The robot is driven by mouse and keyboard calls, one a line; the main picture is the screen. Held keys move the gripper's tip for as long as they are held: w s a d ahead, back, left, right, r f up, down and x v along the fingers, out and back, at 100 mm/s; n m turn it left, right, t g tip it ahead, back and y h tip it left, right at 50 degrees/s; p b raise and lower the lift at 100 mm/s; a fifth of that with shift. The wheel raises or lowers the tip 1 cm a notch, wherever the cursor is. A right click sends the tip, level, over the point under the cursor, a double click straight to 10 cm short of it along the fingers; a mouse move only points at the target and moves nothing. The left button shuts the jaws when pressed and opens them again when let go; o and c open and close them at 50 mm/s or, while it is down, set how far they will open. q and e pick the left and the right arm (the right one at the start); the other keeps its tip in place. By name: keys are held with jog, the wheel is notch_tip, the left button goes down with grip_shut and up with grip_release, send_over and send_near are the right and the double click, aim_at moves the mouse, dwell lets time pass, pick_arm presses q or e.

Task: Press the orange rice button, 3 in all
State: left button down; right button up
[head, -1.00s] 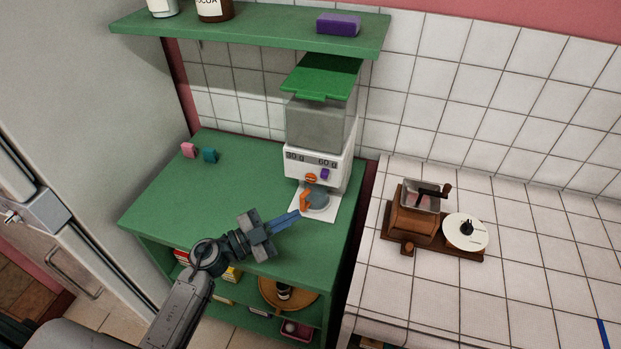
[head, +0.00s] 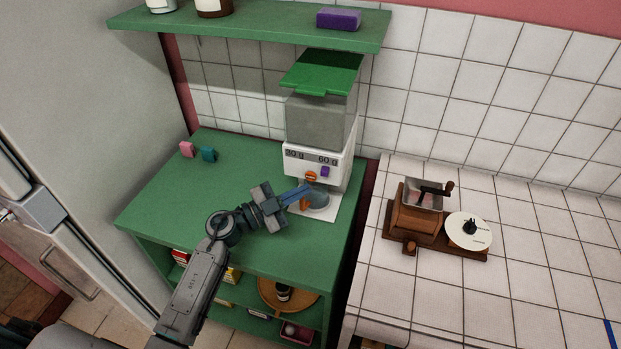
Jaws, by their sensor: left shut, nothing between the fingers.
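A rice dispenser (head: 316,125) with a green lid, a see-through bin and a white front stands at the right of the green cabinet top. Its front is marked 30 g and 60 g. The orange button (head: 311,176) is under the 30 g mark, and a purple button (head: 325,171) is to its right. A grey cup (head: 318,201) with an orange handle stands on the white base below. My left gripper (head: 305,190) is shut and empty, its blue fingertips just below the orange button, in front of the cup. I cannot tell whether they touch anything. My right gripper is not in view.
A green shelf (head: 240,30) with jars and a purple block hangs above. Pink and teal small items (head: 187,149) sit at the back left. A coffee grinder (head: 415,215) and a white disc (head: 468,231) stand on the tiled counter. The cabinet top's left part is clear.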

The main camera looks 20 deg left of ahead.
pick_arm(q)
jog(key=shift+w+r, duration=0.1)
jog(key=shift+w, duration=0.45)
dwell(1.4)
dwell(0.3)
jog(key=shift+w+p, duration=0.4)
